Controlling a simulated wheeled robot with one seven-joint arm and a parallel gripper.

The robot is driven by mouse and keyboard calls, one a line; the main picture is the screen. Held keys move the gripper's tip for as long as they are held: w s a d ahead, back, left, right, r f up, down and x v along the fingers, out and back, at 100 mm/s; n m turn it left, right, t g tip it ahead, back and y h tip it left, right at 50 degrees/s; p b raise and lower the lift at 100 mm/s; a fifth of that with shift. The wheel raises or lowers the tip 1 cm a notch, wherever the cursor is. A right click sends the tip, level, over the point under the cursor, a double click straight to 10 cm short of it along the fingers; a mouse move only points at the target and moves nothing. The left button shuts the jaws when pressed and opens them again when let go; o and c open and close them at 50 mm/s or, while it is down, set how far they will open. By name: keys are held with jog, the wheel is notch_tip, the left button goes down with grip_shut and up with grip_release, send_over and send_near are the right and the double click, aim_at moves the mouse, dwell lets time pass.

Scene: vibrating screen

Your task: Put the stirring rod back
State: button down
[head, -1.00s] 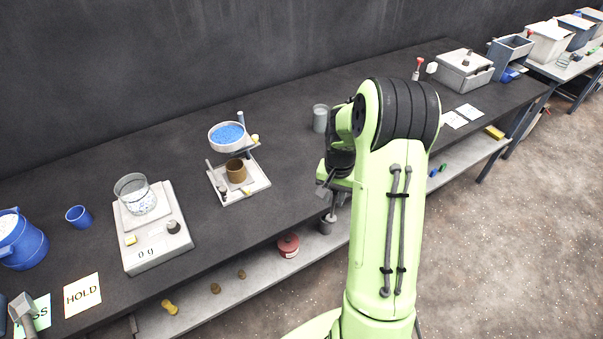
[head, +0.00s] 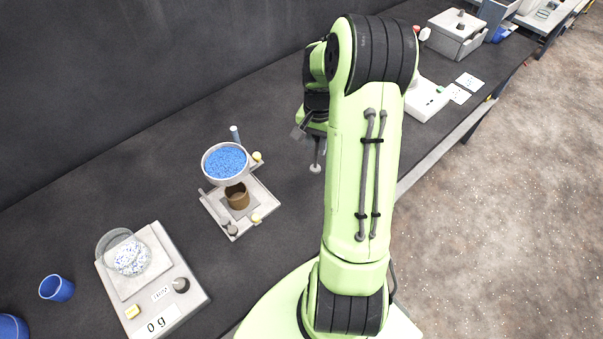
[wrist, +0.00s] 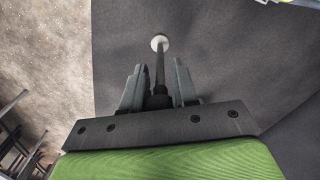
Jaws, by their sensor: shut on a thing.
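My gripper (wrist: 159,90) is shut on the stirring rod (wrist: 160,64), a thin dark rod with a pale round end. In the wrist view the rod points away from the jaws, its round end over the dark bench close to the bench edge. In the head view the rod (head: 318,152) hangs below my gripper (head: 313,132), roughly upright, its pale end low over the bench. I cannot tell whether that end touches the bench. My arm covers part of the bench behind the gripper, and no holder for the rod is clearly visible.
A sieve of blue grains (head: 226,160) stands over a brown cup (head: 238,197) on a pale base, left of the rod. A scale (head: 190,291) with a glass dish (head: 125,257) and a blue cup (head: 57,288) are farther left. A white device (head: 426,101) stands right of my arm.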

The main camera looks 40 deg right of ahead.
aim_at(317, 170)
jog(key=f, duration=0.9)
jog(key=shift+s+f, duration=0.3)
jog(key=shift+s, duration=0.1)
jog(key=shift+f, duration=0.15)
jog(key=c, duration=0.9)
grip_release()
jog(key=shift+o, duration=0.2)
